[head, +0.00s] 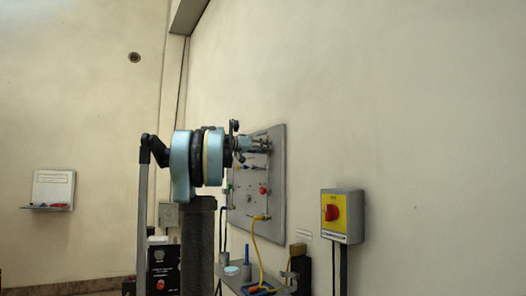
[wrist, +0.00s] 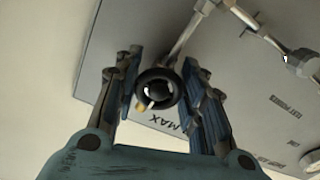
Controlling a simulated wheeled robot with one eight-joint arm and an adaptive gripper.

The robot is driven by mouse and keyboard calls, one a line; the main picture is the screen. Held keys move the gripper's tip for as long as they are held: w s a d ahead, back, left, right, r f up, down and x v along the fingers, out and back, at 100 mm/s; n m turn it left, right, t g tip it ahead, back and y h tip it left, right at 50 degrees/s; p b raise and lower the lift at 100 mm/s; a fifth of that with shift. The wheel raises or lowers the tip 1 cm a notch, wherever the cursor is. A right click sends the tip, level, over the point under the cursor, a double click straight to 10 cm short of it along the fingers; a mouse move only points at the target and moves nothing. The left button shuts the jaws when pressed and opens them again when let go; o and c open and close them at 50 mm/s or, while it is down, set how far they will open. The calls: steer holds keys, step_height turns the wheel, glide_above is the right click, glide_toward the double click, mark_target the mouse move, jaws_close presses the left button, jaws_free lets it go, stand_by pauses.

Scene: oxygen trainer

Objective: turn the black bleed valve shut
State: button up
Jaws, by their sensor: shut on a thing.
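The black bleed valve (wrist: 160,80) shows in the wrist view as a round dark knob with a small pale yellow mark at its lower left. My gripper (wrist: 160,66) has one finger on each side of the knob and is shut on it. A metal pipe runs up and right from behind the knob, across the grey panel (wrist: 250,85). In the head view my gripper (head: 262,146) is at the upper part of the wall panel (head: 276,205), and the valve cannot be made out there behind my arm.
A red knob (head: 263,190) and a yellow hose (head: 254,243) are lower on the panel. A small shelf below holds a blue cylinder (head: 247,254). A yellow box with a red switch (head: 331,213) is on the wall to the right. The wall beyond is bare.

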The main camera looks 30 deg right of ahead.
stand_by(0.3)
steer(key=o, duration=1.1)
steer(key=shift+w, duration=0.1)
steer(key=a, duration=1.2)
steer(key=shift+w+f, duration=0.1)
steer(key=shift+f, duration=0.1)
